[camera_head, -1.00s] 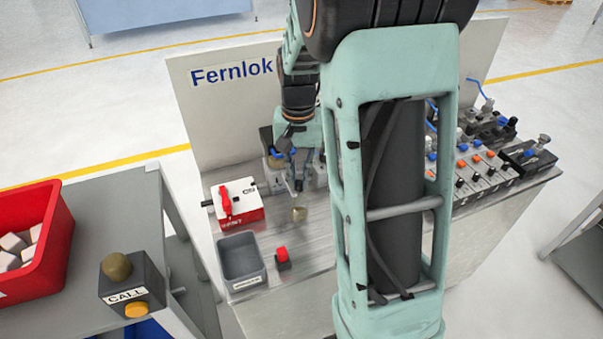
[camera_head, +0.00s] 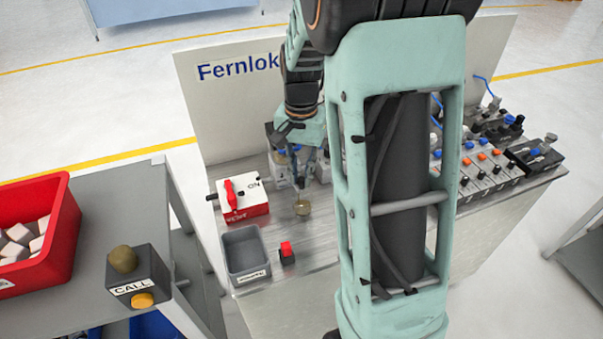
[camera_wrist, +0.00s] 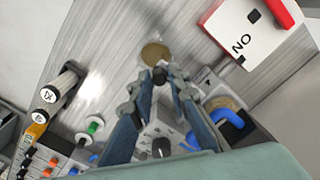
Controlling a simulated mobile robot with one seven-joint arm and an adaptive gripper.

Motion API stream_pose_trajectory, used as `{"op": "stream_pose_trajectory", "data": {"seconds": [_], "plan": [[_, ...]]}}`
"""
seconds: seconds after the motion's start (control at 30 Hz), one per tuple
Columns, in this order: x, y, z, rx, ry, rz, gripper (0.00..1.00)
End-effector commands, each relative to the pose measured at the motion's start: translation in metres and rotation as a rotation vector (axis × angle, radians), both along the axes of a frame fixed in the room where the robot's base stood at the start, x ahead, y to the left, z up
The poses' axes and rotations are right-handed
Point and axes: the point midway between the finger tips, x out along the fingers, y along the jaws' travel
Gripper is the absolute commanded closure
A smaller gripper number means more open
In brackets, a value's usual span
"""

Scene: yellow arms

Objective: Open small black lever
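My gripper (camera_wrist: 160,76) reaches down over the metal bench top, and its two blue-grey fingers stand a narrow gap apart. A small black knob (camera_wrist: 160,76) shows between the fingertips in the wrist view; I cannot tell whether they touch it. It could be the small black lever. A second black knob (camera_wrist: 161,147) sits on a grey block between the fingers, nearer the palm. A brass round piece (camera_wrist: 155,53) lies just beyond the fingertips; it also shows under them in the head view (camera_head: 303,207). My arm hides part of the bench.
A white and red switch box (camera_head: 243,200) with a red handle stands left of my gripper. A grey bin (camera_head: 246,254) and a small red button (camera_head: 287,252) are in front. Rows of small levers (camera_head: 485,168) stand at right. A call box (camera_head: 137,277) sits at left.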

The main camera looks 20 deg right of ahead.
Motion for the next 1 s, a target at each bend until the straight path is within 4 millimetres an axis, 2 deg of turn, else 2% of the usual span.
{"op": "stream_pose_trajectory", "data": {"seconds": [0.03,0.1,0.37,0.47,0.57,0.8,1.0], "plan": [[0.0,0.0,0.0,0.0,0.0,0.001,0.77],[0.0,0.0,0.0,0.0,0.0,0.001,0.7],[0.0,0.0,0.0,-0.001,0.001,0.001,0.7],[0.001,0.0,0.006,0.0,-0.002,0.002,0.7],[0.001,0.0,0.02,-0.001,-0.005,0.002,0.7],[0.001,0.0,0.072,0.0,-0.005,0.001,0.7],[0.0,0.0,0.105,-0.001,-0.002,0.001,0.7]]}}
